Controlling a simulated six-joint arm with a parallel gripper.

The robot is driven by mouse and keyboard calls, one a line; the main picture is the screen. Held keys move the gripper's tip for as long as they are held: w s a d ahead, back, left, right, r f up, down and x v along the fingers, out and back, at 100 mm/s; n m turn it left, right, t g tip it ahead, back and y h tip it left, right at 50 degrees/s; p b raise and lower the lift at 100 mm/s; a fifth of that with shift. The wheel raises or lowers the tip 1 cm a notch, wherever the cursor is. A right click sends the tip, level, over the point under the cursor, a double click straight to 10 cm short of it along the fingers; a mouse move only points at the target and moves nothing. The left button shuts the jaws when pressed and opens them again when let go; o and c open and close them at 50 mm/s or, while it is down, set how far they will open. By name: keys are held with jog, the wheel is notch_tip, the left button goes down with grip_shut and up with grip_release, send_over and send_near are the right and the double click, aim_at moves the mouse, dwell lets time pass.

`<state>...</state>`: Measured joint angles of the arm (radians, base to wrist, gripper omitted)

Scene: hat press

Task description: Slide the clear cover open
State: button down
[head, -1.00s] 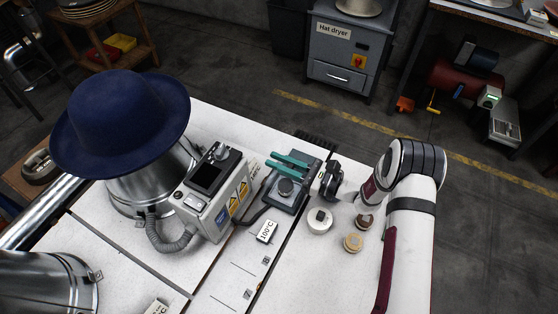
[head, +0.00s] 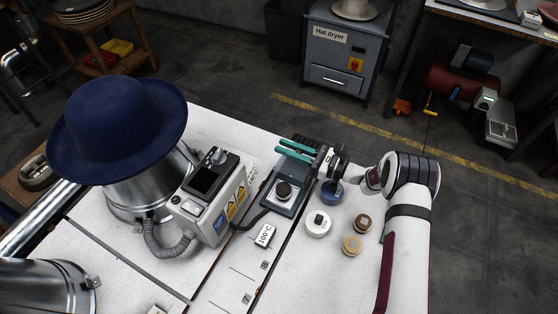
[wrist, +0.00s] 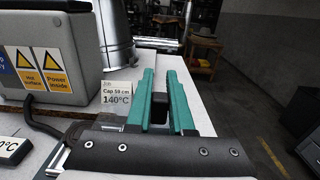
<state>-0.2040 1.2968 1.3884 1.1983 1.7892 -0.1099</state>
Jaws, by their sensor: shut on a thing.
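A small grey device (head: 268,207) stands on the white bench, with a dark round knob (head: 283,189) on a pale plate uncovered to view. My gripper (head: 293,150) is over the far end of this device, its teal fingers side by side. In the wrist view the teal fingers (wrist: 162,92) are shut on a small dark block (wrist: 159,99), apparently the cover's grip.
A control box (head: 212,195) with warning labels and a blue hat (head: 118,128) on a metal form stand to the left. A blue round pot (head: 331,192), white pot (head: 317,223), brown pot (head: 363,222) and tan pot (head: 352,245) stand right of the device.

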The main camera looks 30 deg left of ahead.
jog(key=shift+w+f, duration=0.1)
jog(key=shift+w, duration=1.1)
jog(key=c, duration=0.8)
grip_release()
jog(key=d, duration=1.6)
